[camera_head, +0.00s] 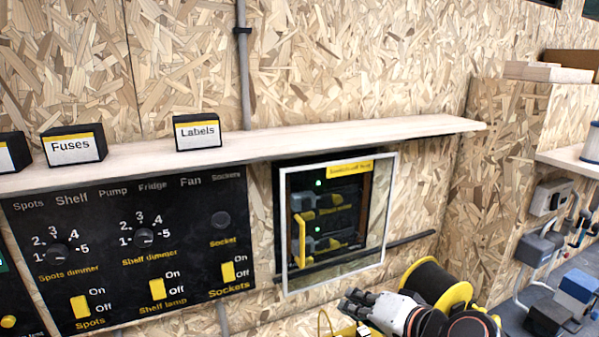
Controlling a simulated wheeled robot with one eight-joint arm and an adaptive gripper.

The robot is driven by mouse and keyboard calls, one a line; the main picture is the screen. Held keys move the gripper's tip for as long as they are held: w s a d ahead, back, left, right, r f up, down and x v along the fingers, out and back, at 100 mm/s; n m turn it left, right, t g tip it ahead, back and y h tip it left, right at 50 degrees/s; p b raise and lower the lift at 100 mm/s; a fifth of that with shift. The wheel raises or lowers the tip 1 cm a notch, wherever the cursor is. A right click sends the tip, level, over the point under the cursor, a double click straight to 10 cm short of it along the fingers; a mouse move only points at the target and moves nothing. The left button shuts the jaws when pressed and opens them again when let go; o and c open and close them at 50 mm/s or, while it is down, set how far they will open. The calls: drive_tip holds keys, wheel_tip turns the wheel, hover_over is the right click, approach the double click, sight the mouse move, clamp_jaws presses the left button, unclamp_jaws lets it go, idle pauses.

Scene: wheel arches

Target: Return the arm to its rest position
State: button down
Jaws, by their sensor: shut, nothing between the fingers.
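My gripper (355,303) is low in the head view, right of centre, at the end of my white and black arm. Its fingers are together and it looks empty. It is in front of and below a framed box (392,215) on the wall, apart from it. The box has a clear front with a white frame, a yellow handle (301,240), dark switches and two green lights inside. Most of my arm is outside the picture.
A black switch panel (190,225) with dials and yellow switches is at left. A wooden shelf (400,130) above holds boxes marked Fuses (74,147) and Labels (197,133). A yellow and black reel (437,283) is close behind my arm. Blue and grey devices (577,290) crowd the right.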

drive_tip(key=s+d+n+g+h, duration=0.3)
drive_tip(key=s+d+n+h, duration=0.2)
drive_tip(key=s+d, duration=0.4)
drive_tip(key=shift+s+f+g+h, duration=0.4)
drive_tip(key=shift+s+h, duration=0.25)
drive_tip(key=shift+h, duration=0.05)
